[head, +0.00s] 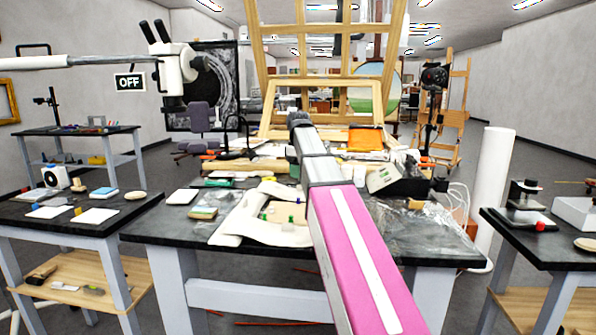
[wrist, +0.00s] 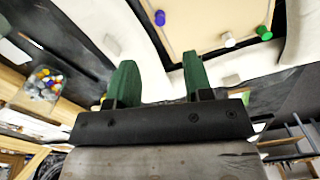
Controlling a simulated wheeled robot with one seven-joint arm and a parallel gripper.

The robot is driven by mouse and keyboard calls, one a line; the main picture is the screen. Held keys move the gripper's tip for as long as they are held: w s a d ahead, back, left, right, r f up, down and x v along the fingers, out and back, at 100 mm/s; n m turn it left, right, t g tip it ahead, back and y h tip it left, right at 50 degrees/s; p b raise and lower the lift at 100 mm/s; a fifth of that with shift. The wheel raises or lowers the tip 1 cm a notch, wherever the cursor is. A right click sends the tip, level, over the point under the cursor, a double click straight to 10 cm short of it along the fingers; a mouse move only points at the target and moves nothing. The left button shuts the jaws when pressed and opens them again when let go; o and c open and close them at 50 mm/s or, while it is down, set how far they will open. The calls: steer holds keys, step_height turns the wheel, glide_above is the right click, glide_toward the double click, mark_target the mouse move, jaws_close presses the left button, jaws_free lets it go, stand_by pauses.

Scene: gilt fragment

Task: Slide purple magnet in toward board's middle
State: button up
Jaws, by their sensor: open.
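The purple magnet (wrist: 159,18) is a small round peg near the edge of the pale cream board (wrist: 200,22) at the top of the wrist view. A white magnet (wrist: 228,39) and a green magnet (wrist: 264,32) stand to its right along the board's near edge. My gripper (wrist: 160,72) has two green fingers, spread apart with nothing between them. The purple magnet shows beyond the gap between the fingertips, apart from them. In the head view the board (head: 284,214) lies on the central table, partly behind my arm.
White padding or cloth (head: 238,226) lies around the board on the dark table (head: 165,222). Clear plastic sheeting (head: 408,224) lies to the right. A container of coloured bits (wrist: 44,84) shows at left in the wrist view. A wooden easel (head: 330,96) rises behind.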

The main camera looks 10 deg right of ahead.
mark_target(298, 201)
step_height(298, 201, down, 11)
steer(key=shift+r, duration=0.1)
stand_by(0.5)
steer(key=shift+c, duration=0.4)
jaws_close()
